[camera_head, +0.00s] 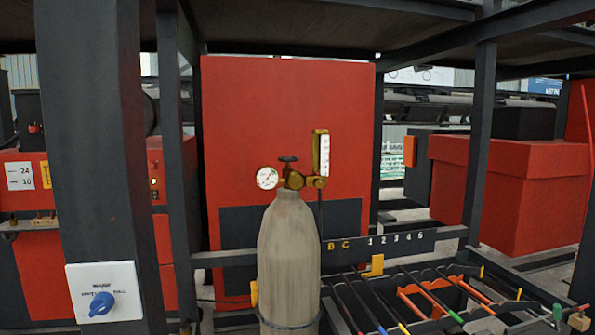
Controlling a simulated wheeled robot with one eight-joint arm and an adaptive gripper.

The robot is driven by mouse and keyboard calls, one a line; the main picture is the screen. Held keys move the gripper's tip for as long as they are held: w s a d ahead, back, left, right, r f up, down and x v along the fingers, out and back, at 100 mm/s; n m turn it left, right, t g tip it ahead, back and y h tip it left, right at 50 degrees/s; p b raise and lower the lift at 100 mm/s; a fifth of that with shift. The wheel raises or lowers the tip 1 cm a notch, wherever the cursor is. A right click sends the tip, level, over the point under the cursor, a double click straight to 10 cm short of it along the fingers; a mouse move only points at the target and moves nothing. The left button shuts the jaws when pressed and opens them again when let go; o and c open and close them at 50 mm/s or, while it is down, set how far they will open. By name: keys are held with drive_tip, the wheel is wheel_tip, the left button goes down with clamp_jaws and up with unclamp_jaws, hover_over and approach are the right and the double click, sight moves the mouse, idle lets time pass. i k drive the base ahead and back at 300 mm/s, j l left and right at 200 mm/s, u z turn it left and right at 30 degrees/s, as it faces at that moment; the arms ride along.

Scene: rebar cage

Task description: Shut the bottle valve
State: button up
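A grey-beige gas bottle (288,250) stands upright in the middle of the head view. On its top sits the bottle valve with a small dark handwheel (288,160). A round white-faced pressure gauge (267,177) is on the valve's left. A brass flowmeter (321,155) with a white scale stands upright on its right. I cannot tell from this view whether the valve is open or shut. My gripper is not in view.
A dark steel post (100,120) stands close at left, with a white panel (105,285) bearing a blue knob. A red cabinet (288,100) is behind the bottle. A rack (430,300) with coloured rods lies right of it. Dark beams cross overhead.

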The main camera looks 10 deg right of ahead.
sight(288, 159)
drive_tip(key=i+j, duration=0.15)
drive_tip(key=j, duration=0.15)
drive_tip(key=i+j+z, duration=0.1)
drive_tip(key=j, duration=0.25)
drive_tip(key=i+j, duration=0.2)
drive_tip(key=i+j+z, duration=0.1)
drive_tip(key=j, duration=0.35)
